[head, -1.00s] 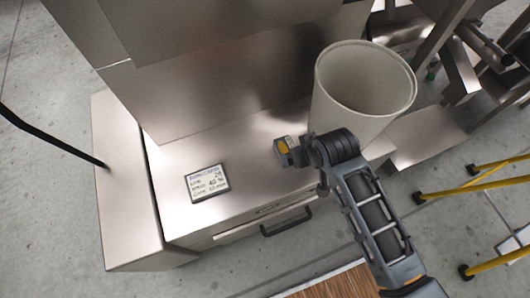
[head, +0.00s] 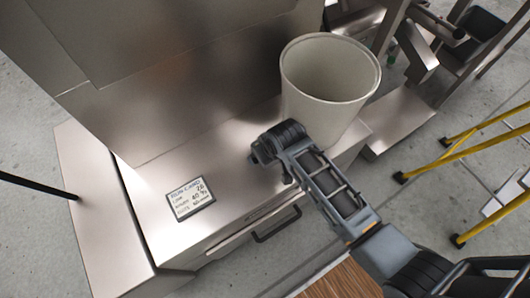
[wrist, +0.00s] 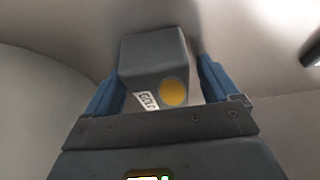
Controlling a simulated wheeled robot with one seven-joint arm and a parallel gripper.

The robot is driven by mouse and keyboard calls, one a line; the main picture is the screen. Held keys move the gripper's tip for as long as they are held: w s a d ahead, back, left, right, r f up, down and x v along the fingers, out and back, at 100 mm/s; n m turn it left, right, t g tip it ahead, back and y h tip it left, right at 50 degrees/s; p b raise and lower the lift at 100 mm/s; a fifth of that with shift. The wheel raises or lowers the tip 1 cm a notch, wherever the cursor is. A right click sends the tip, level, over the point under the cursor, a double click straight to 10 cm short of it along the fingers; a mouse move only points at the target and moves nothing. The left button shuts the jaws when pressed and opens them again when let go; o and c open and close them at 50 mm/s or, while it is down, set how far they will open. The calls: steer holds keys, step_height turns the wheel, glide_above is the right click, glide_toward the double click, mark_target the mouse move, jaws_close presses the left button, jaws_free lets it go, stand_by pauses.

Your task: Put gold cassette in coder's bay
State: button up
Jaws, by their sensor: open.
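The gold cassette (wrist: 155,70) is a dark grey block with a round gold spot and a white label reading GOLD. In the wrist view it sits between the two blue fingers of my gripper (wrist: 160,76), which are open, with a narrow gap showing at the right finger. In the head view my gripper (head: 258,157) is low over the steel worktop (head: 150,190), left of the white bucket, and hides the cassette. I cannot make out the coder's bay in either view.
A large off-white bucket (head: 325,85) stands close to the right of my gripper. A small readout panel (head: 190,198) lies on the worktop, with a drawer handle (head: 277,224) below. A steel wall rises behind. Yellow legs (head: 470,140) stand at the right.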

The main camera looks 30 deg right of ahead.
steer(key=shift+r, duration=0.1)
steer(key=c, duration=1.2)
